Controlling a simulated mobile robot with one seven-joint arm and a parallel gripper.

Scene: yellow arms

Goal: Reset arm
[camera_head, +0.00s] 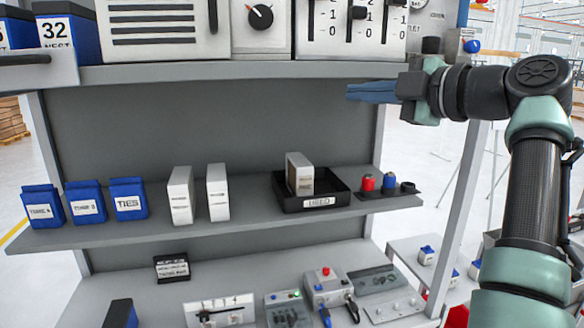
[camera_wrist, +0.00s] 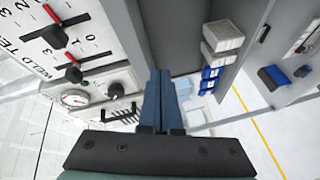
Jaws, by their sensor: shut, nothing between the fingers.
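My gripper (camera_head: 350,92) is at the upper right in the head view, in front of the shelf unit and just below the top shelf's edge. Its blue fingers point left and are shut, with nothing held. In the wrist view my gripper (camera_wrist: 159,75) shows its two blue fingers together at the centre. The arm is bent, rising at the right side and reaching left. The fingers appear apart from the shelves and from everything on them.
The top shelf (camera_head: 250,72) carries control panels and blue bins. The middle shelf (camera_head: 250,205) holds blue bins, white boxes (camera_head: 180,195) and a black tray (camera_head: 338,190) with a box inside. Switch boxes (camera_head: 328,285) stand on the lower surface. The space between top and middle shelves is open.

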